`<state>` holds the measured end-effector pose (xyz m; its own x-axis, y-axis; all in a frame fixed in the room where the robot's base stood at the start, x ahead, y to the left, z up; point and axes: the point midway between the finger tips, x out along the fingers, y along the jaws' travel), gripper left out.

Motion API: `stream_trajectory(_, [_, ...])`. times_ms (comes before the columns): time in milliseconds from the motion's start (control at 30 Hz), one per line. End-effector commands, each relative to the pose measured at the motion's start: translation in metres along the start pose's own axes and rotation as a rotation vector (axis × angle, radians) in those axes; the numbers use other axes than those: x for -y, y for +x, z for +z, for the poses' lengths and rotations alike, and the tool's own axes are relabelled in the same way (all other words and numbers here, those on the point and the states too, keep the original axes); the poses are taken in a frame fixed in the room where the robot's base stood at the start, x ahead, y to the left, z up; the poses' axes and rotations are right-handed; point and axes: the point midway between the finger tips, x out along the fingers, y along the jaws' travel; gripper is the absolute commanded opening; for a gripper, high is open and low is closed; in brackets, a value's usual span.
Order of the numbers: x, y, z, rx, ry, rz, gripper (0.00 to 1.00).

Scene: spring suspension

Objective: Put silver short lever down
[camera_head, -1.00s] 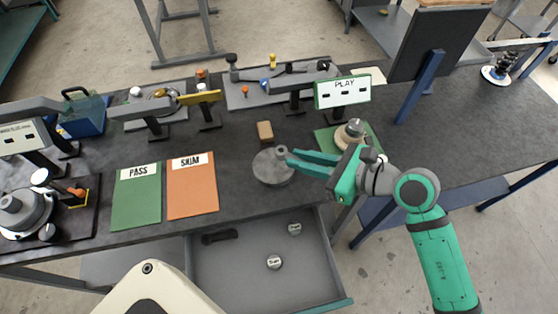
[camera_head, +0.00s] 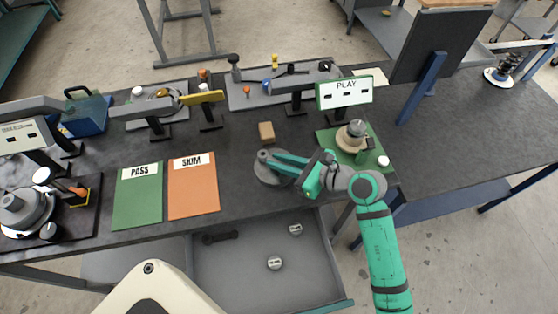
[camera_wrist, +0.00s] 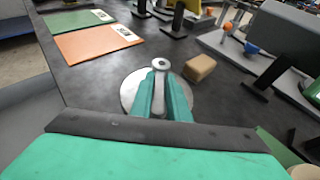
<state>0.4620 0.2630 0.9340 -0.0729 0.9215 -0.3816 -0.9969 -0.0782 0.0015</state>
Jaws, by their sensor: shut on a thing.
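The silver short lever (camera_wrist: 161,66) is between my gripper's green fingers, with its rounded, holed end showing past the fingertips in the wrist view. My gripper (camera_head: 274,157) is shut on it over a round grey metal disc (camera_head: 264,174) on the dark bench. The disc also shows under the fingers in the wrist view (camera_wrist: 130,91). The lever's end (camera_head: 262,155) appears over the disc's upper left part in the head view. I cannot tell whether the lever touches the disc.
A tan block (camera_head: 266,132) lies just behind the disc. Orange SKIM (camera_head: 193,190) and green PASS (camera_head: 138,200) mats are at left. A green mat with a stacked round part (camera_head: 352,136) is at right, near the PLAY sign (camera_head: 344,92). An open drawer (camera_head: 255,255) is in front.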

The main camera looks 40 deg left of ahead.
Motion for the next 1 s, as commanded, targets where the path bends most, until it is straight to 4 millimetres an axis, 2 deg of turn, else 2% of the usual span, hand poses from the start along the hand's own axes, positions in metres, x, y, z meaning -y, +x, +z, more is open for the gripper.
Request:
stream_trajectory(400, [0.000,0.001,-0.004,-0.001,-0.001,0.000,0.00])
stream_trajectory(433, [0.000,0.002,-0.004,-0.001,-0.001,0.000,0.20])
stream_trajectory(500, [0.000,0.001,-0.004,-0.001,-0.001,0.000,0.34])
stream_trajectory(867, [0.000,0.000,-0.001,0.000,-0.001,-0.001,0.34])
stream_trajectory(1000, [0.001,-0.016,-0.003,-0.003,-0.002,-0.003,0.34])
